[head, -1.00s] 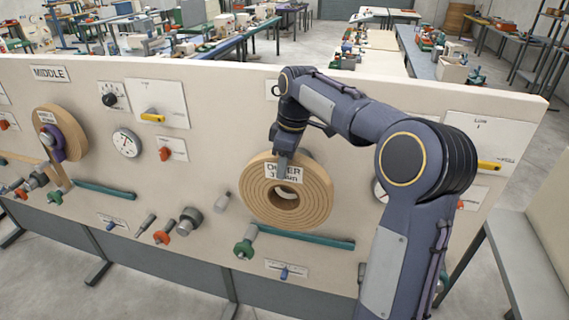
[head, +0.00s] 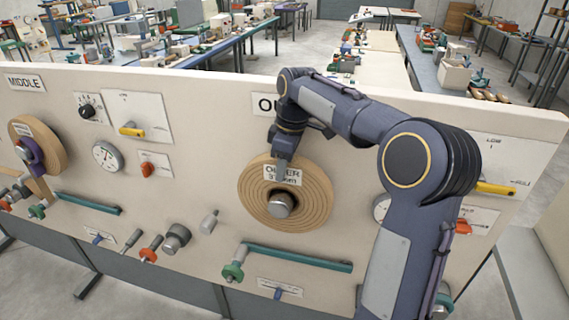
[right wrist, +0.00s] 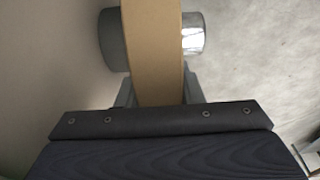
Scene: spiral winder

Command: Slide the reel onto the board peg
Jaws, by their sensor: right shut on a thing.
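The tan wound reel (head: 312,208) labelled OUTER is held upright in front of the board (head: 215,130). The metal board peg (head: 281,206) shows through the reel's centre hole. My right gripper (head: 282,164) is shut on the reel's upper rim. Its fingers (right wrist: 155,93) also show in the right wrist view, one on each side. My left gripper is not in view.
Another reel (head: 52,145) hangs under the MIDDLE sign at left. A green bar (head: 300,257) with a green knob (head: 232,272) runs below the held reel. A small grey peg (head: 208,221), dials and yellow handles stick out from the board nearby.

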